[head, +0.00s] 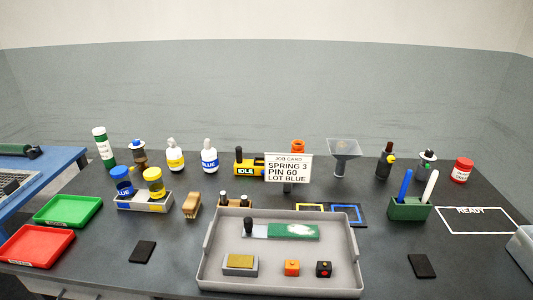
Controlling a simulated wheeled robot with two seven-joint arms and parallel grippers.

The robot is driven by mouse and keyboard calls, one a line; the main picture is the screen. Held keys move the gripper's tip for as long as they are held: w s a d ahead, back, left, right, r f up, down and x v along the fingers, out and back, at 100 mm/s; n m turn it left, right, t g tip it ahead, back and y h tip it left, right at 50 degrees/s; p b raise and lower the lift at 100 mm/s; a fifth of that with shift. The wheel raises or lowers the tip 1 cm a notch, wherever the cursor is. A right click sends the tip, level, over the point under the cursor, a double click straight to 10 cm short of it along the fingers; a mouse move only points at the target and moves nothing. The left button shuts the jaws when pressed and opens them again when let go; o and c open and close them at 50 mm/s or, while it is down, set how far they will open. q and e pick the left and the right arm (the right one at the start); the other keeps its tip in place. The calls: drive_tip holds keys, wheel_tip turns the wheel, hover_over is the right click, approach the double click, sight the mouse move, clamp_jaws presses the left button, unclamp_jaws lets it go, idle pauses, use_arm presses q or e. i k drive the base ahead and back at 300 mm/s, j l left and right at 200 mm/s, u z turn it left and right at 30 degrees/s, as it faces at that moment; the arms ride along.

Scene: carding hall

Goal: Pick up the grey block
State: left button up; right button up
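A grey block (227,271) with a dull yellow top face lies in the front left part of the large grey tray (283,285). It is the only grey block-like thing I can make out. Neither of my grippers is in view.
Black pads (142,251) (421,266) lie left and right of the tray. Red (36,246) and green trays (67,210) are at left. Bottles, a job card (288,168) and a green pen holder (409,209) stand behind. The READY outline (478,220) is empty.

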sight(235, 265)
drive_tip(key=i+j, duration=0.15)
drive_tip(key=j, duration=0.25)
drive_tip(key=i+j, duration=0.1)
drive_tip(key=j, duration=0.3)
drive_tip(key=i+j, duration=0.15)
drive_tip(key=j, duration=0.25)
drive_tip(key=z, duration=0.05)
